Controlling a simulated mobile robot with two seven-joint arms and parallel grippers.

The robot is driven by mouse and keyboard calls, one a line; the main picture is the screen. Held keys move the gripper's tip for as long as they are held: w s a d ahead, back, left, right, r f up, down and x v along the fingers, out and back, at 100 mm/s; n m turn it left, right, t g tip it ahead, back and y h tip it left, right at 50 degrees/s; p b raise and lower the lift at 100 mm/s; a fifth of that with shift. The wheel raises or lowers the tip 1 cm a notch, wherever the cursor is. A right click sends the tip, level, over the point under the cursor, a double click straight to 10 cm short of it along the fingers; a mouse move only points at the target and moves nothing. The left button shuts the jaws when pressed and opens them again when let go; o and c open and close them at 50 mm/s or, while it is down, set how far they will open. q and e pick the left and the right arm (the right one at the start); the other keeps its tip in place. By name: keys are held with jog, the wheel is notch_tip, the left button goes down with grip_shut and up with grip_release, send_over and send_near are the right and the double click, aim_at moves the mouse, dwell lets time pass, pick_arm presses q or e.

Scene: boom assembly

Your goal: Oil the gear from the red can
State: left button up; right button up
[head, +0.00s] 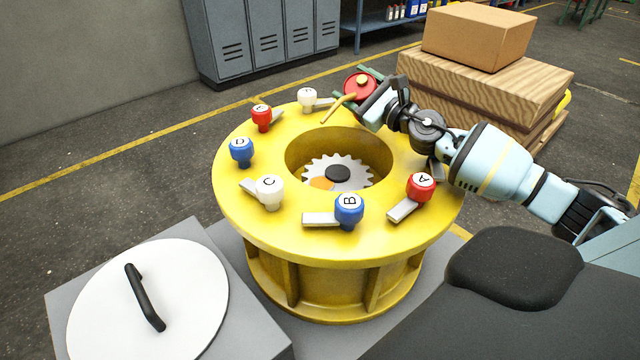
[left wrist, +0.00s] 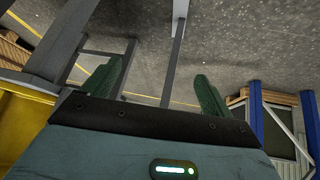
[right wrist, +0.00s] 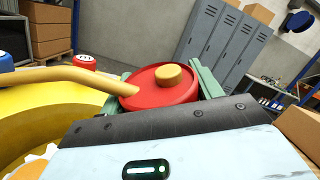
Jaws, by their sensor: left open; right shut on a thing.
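The red can (head: 361,86) with a yellow cap and long yellow spout is held by my right gripper (head: 368,90), at the far right rim of the yellow ring housing (head: 350,243). In the right wrist view the red can (right wrist: 158,88) sits between the green fingers, its spout pointing left over the housing. The gear (head: 325,172) is a pale toothed wheel with a dark hub, down in the housing's central opening; an orange-yellow patch shows on its left front part. The spout tip is above the rim, apart from the gear. My left gripper (left wrist: 158,85) is open and empty, away from the housing.
Red, blue and white lettered knobs, several with grey levers, stand around the housing's top, such as blue B (head: 348,208). A white round lid (head: 150,300) with a black handle lies at front left. A cardboard box (head: 477,36) on a wooden crate stands behind my right arm.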

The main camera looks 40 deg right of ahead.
notch_tip(320, 180, down, 3)
jog(key=m+p, duration=0.1)
jog(key=p, duration=0.1)
jog(key=shift+f+m+g+p, duration=0.1)
jog(key=shift+m+g+p, duration=0.2)
jog(key=shift+g+p, duration=0.1)
jog(key=shift+w, duration=0.1)
jog(key=shift+w+d+r+m+p, duration=0.1)
jog(key=shift+d+r+m+p, duration=0.1)
jog(key=shift+r+m+p, duration=0.65)
jog(key=shift+r+m+h+p, duration=0.25)
jog(key=shift+h+p, duration=0.15)
jog(key=shift+p, duration=0.45)
jog(key=shift+r+m+p, duration=0.6)
jog(key=shift+r+p, duration=0.2)
jog(key=shift+p, duration=0.1)
jog(key=shift+r+m+g+p, duration=0.3)
jog(key=shift+r+m+p, duration=0.55)
jog(key=shift+p, duration=0.3)
pick_arm(q)
jog(key=w+r+t, duration=0.3)
jog(key=w+r, duration=0.6)
jog(key=r, duration=0.4)
jog(key=shift+w+a+m, duration=0.3)
pick_arm(e)
jog(key=shift+f, duration=0.15)
